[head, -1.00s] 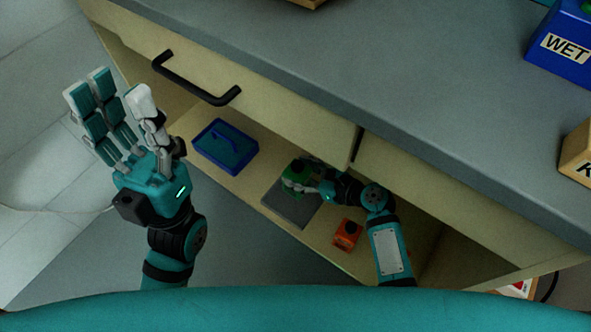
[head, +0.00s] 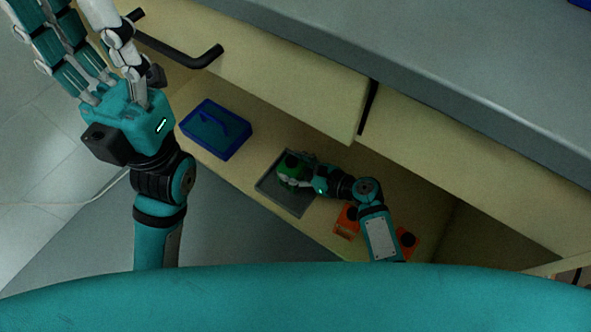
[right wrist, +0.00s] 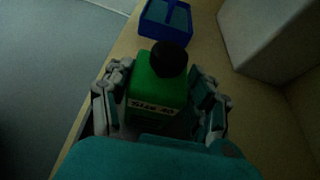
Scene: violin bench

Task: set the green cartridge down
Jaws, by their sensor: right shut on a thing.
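The green cartridge (right wrist: 155,92) has a black round cap and a pale label. In the right wrist view it stands between the fingers of my right gripper (right wrist: 160,105), which is shut on it.
Orange blocks with dark tops (head: 346,222) (head: 408,242) stand to the right. The drawer front and black handle (head: 180,52) overhang the shelf.

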